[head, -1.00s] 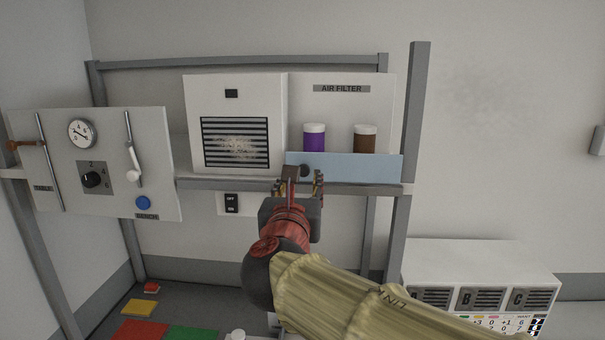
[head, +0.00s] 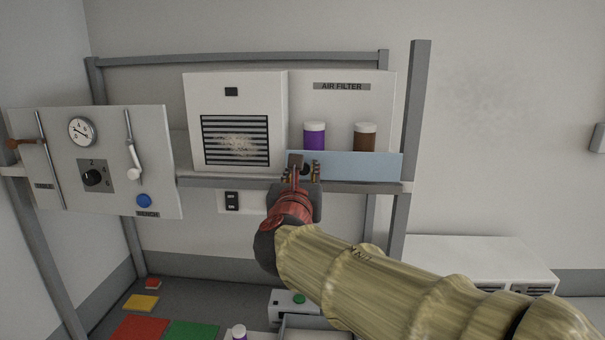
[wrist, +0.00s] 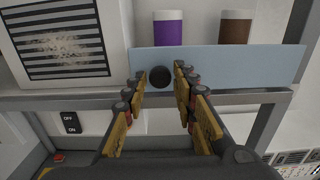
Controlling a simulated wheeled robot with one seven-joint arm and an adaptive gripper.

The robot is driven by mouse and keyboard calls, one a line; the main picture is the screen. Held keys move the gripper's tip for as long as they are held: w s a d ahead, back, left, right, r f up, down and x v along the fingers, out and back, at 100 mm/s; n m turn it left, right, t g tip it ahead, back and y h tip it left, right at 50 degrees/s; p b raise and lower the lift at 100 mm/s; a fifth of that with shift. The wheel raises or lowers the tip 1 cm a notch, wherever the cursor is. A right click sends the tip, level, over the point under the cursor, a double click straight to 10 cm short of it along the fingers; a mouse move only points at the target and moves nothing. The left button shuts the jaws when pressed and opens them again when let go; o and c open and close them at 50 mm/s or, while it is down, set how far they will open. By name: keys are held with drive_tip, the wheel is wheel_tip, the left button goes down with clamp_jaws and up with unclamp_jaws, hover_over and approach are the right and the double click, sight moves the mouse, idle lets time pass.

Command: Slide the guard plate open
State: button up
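The guard plate (head: 360,166) is a light blue strip on the shelf, in front of the lower parts of a purple bottle (head: 314,137) and a brown bottle (head: 364,138). In the wrist view the plate (wrist: 235,68) has a round black knob (wrist: 160,77) near its left end. My gripper (head: 304,166) is at the plate's left end. In the wrist view my gripper (wrist: 160,80) is open, with one finger on each side of the knob. Gaps show between the knob and both fingers, so it is not gripped.
A white air filter box (head: 235,95) with a dusty grille stands left of the plate. A grey shelf rail (head: 345,188) runs just below it, and a grey post (head: 409,120) stands at its right. An on/off switch (head: 232,201) sits below the shelf.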

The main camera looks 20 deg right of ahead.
drive_tip(key=c, duration=0.6)
clamp_jaws()
drive_tip(key=shift+a, duration=0.1)
drive_tip(key=w+a+p, duration=0.1)
drive_tip(key=w+a, duration=0.3)
drive_tip(key=a, duration=0.8)
drive_tip(key=w+a+p, duration=0.1)
drive_tip(key=w+a, duration=0.4)
drive_tip(key=a, duration=0.7)
drive_tip(key=shift+p, duration=0.4)
drive_tip(key=o, duration=0.9)
unclamp_jaws()
drive_tip(key=shift+o, duration=0.5)
drive_tip(key=shift+s, duration=0.1)
